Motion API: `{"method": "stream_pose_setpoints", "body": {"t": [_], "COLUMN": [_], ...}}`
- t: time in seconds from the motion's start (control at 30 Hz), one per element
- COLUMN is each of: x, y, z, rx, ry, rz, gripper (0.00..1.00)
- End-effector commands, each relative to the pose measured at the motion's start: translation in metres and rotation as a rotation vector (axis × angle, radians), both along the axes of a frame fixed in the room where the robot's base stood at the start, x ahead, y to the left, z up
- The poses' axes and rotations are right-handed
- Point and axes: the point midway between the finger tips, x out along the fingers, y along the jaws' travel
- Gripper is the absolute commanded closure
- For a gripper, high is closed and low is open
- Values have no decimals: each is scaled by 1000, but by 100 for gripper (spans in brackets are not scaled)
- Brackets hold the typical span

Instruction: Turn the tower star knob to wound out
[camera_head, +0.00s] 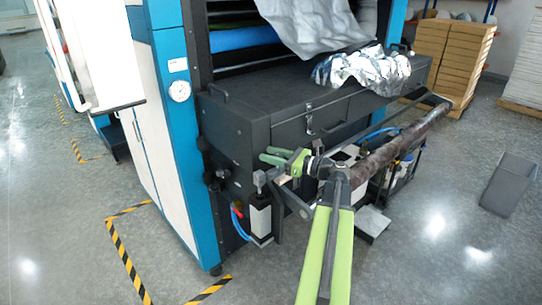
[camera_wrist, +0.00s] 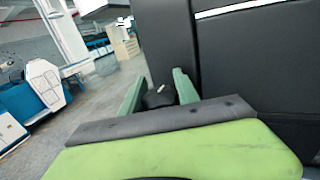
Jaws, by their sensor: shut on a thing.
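My gripper (camera_head: 268,155) is at the front of the dark machine cabinet, at its lower left part. In the wrist view, the two green fingers of my gripper (camera_wrist: 157,86) stand either side of a small black knob (camera_wrist: 160,97), which carries a small white mark. The gripper is shut on this knob, which I take to be the star knob. Its lower part is hidden behind the gripper's dark front edge. In the head view the fingers hide the knob, so its turned position cannot be told there.
The dark cabinet (camera_head: 262,112) rises close behind my gripper, with crumpled silver film (camera_head: 362,70) on top. A long brown roller (camera_head: 405,140) lies to the right. A white cylinder (camera_head: 260,217) stands below. A grey bin (camera_head: 507,183) stands on open floor at right.

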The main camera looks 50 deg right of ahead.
Motion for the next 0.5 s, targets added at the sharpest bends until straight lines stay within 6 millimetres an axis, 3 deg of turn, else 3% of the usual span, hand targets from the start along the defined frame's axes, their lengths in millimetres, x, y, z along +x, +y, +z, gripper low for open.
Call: {"method": "stream_pose_setpoints", "body": {"t": [0.13,0.17,0.3,0.5], "x": [0,0,0,0], "y": [0,0,0,0], "z": [0,0,0,0], "rx": [0,0,0,0], "ry": [0,0,0,0], "rz": [2,2,3,3], "gripper": [100,61,43,41]}}
